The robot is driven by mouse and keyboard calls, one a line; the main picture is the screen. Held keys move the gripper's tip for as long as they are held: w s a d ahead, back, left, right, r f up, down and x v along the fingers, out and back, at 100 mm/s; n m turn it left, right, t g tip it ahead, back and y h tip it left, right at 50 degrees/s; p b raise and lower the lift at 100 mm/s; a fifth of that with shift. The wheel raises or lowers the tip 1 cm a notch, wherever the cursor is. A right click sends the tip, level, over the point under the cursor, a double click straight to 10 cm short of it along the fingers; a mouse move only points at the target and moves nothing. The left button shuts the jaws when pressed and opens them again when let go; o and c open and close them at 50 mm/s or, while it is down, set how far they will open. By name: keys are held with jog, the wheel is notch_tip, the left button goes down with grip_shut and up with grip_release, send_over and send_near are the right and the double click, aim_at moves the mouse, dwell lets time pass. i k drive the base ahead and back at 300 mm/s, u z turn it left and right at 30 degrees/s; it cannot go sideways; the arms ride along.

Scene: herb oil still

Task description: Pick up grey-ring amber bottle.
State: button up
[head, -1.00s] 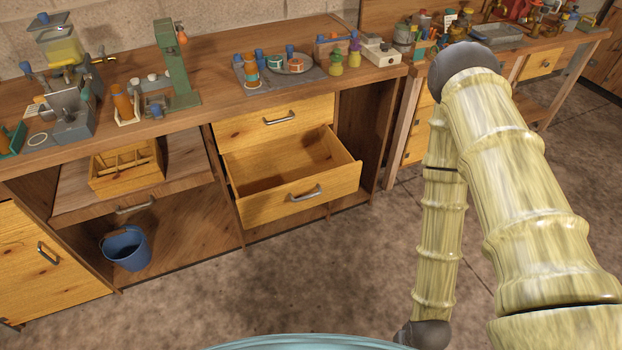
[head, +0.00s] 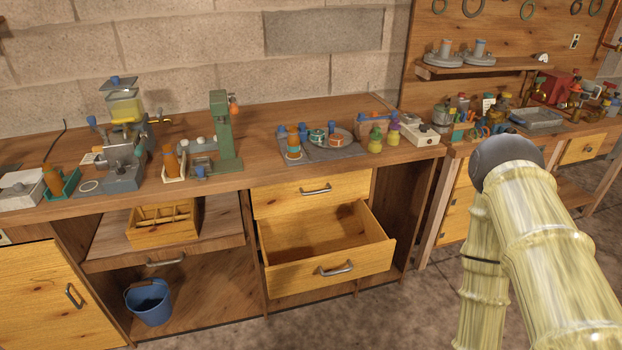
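I cannot pick out a grey ring on any bottle at this size. Several small bottles stand at the back of the right-hand bench, with brownish amber ones around a red object (head: 560,86). An orange-brown bottle (head: 171,161) stands in a pale holder on the left counter, left of a green press (head: 224,135). Another orange-brown bottle (head: 52,180) stands in a teal tray farther left. My arm's pale ringed links fill the lower right, but my gripper is out of view.
An open, empty-looking drawer (head: 332,268) sticks out of the wooden counter. A divided wooden box (head: 163,232) sits on a pull-out shelf above a blue bucket (head: 148,303). A grey tray (head: 538,119) lies on the right bench. Floor shows between the benches.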

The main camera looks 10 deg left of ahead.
aim_at(293, 139)
jog(key=u, duration=0.4)
jog(key=i, duration=0.4)
jog(key=u, duration=0.3)
